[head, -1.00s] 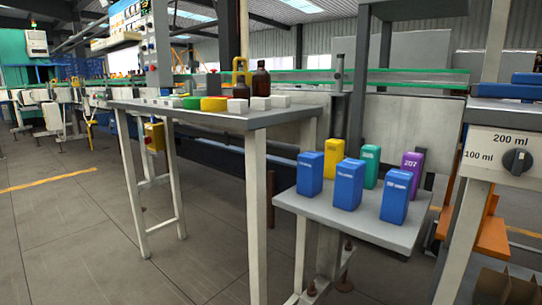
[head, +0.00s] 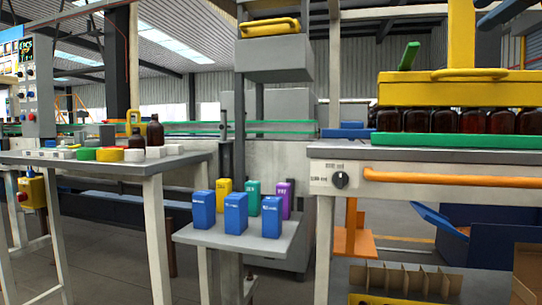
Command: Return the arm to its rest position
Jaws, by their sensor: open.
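My arm and gripper do not show in the head view. Amber bottles (head: 472,121) stand in a row under a yellow frame (head: 430,92) on the right-hand station. Another amber bottle (head: 155,134) stands upright on the left table (head: 183,158), beside several white, green and yellow blocks.
A small table (head: 187,236) in the middle holds blue boxes (head: 236,212), a yellow box (head: 224,190), a green box (head: 253,196) and a purple box (head: 284,197). The right station has a knob (head: 340,180) and an orange rail (head: 450,177). A divided carton (head: 400,280) sits below it.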

